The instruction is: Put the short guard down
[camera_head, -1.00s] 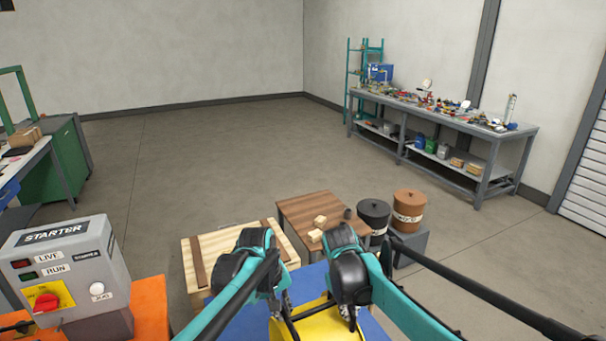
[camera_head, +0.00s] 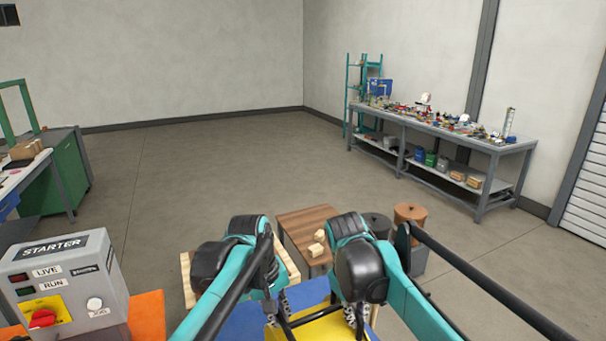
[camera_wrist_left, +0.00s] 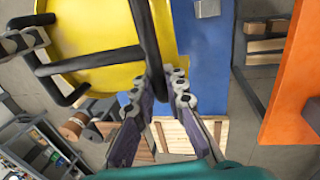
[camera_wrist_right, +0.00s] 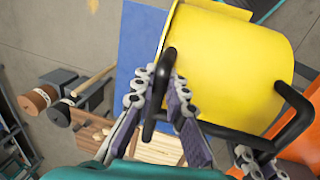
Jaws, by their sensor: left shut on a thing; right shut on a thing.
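The short guard is a yellow curved sheet (camera_head: 318,328) with black bar handles, at the bottom edge of the head view, mostly cut off. It also shows in the left wrist view (camera_wrist_left: 100,25) and the right wrist view (camera_wrist_right: 228,65). My left gripper (camera_wrist_left: 170,82) is shut on one black handle. My right gripper (camera_wrist_right: 156,85) is shut on the other black handle. The guard is over or beside a blue surface (camera_head: 245,322); I cannot tell whether it touches it.
The grey starter box (camera_head: 65,285) stands on an orange surface (camera_head: 148,312) at left. Beyond the grippers are a pale wooden pallet (camera_head: 187,275) and a brown table (camera_head: 305,222) with small wooden blocks (camera_head: 317,245).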

